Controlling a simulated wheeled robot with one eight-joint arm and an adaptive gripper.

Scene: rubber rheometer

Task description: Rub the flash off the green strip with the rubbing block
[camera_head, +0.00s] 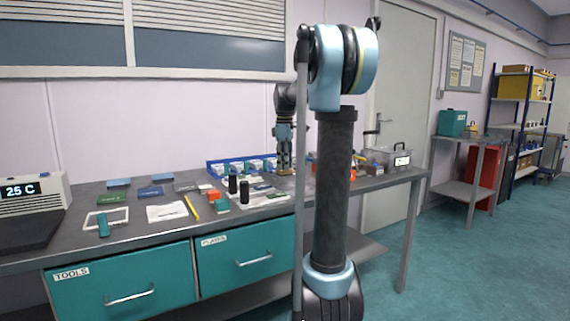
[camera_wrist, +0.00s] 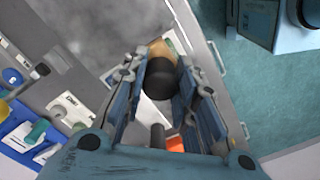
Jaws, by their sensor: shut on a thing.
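My gripper (camera_wrist: 160,85) points down over the bench and is shut on a piece with a black rounded grip and a tan end (camera_wrist: 160,48), which looks like the rubbing block. In the head view my gripper (camera_head: 285,168) is low over the back part of the bench, with a tan bit at its tip. Whether the block touches anything is hidden. A small dark green piece (camera_head: 262,186) lies on a pale sheet or tray left of the gripper; it may be the green strip, but it is too small to be sure. I cannot see any flash.
A blue bin row (camera_head: 215,168) stands behind. A clear box (camera_head: 390,158) is at the right end. A yellow pencil-like stick (camera_head: 192,207) and a white frame (camera_head: 92,219) lie at left.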

